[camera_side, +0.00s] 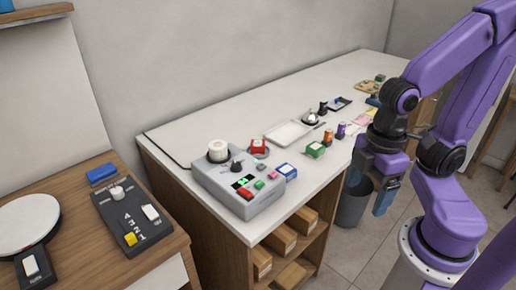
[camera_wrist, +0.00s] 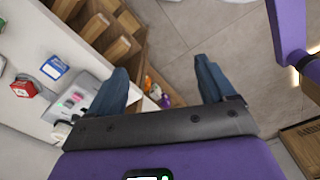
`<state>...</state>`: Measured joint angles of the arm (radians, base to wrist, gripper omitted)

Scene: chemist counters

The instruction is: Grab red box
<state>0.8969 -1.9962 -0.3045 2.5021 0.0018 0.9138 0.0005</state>
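A red box (camera_side: 258,146) with a white label on top stands on the white counter, just behind the grey control device, in the side view. It also shows at the left edge of the wrist view (camera_wrist: 22,89). My gripper (camera_side: 371,192) hangs in front of the counter's right part, over the floor and apart from the red box. In the wrist view its two blue fingers (camera_wrist: 163,82) are spread wide with nothing held between them.
The grey control device (camera_side: 232,180) carries a white roll and small coloured pieces. A blue box (camera_side: 287,171), a green box (camera_side: 315,150) and a white tray (camera_side: 288,132) are near the red box. A grey bin (camera_side: 352,204) stands on the floor below my gripper.

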